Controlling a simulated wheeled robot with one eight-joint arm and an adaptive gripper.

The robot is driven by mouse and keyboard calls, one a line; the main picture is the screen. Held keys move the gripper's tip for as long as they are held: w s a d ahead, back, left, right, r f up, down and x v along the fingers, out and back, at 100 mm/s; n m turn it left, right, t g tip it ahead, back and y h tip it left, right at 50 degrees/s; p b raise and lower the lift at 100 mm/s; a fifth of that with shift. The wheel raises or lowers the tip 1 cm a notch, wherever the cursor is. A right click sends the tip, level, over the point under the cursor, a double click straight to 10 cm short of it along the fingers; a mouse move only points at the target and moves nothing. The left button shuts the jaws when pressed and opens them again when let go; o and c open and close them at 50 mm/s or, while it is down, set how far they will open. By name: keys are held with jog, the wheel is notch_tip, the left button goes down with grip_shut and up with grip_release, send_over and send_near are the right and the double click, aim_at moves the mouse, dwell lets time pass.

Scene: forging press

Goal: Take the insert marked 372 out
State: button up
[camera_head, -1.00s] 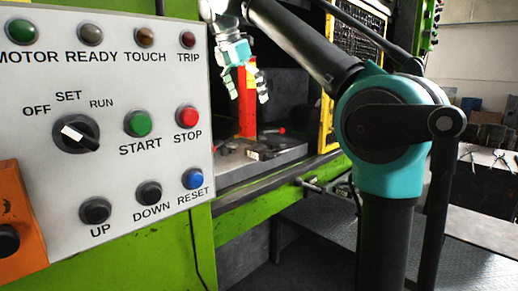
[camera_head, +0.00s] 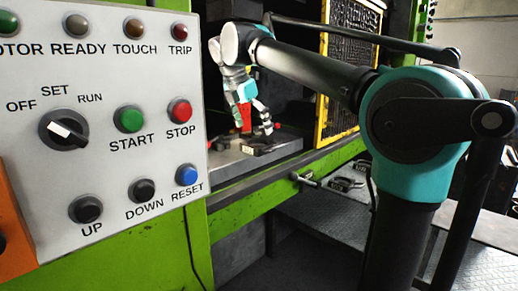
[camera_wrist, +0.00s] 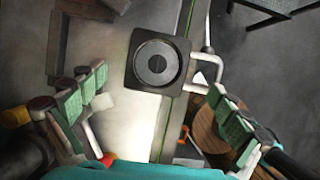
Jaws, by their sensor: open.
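In the wrist view a dark square block with a round disc (camera_wrist: 157,62) lies on the grey press bed, ahead of my fingers. No number is readable on it, so I cannot tell whether it is the insert 372. My gripper (camera_wrist: 160,108) is open, with green-padded fingers spread left and right and nothing between them. In the head view my gripper (camera_head: 258,112) hangs inside the press opening, above the bed (camera_head: 225,166). A small dark item (camera_head: 258,150) lies on the bed just below the fingers.
A pale bent handle (camera_wrist: 212,72) sits close to the block's right side. A round brown wooden thing (camera_wrist: 207,125) shows below the right finger. The control panel (camera_head: 108,130) fills the left; a yellow-framed mesh guard (camera_head: 350,70) stands right.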

aim_at(257, 139)
jog(key=x, duration=0.5)
jog(key=shift+a, duration=0.2)
jog(key=c, duration=1.9)
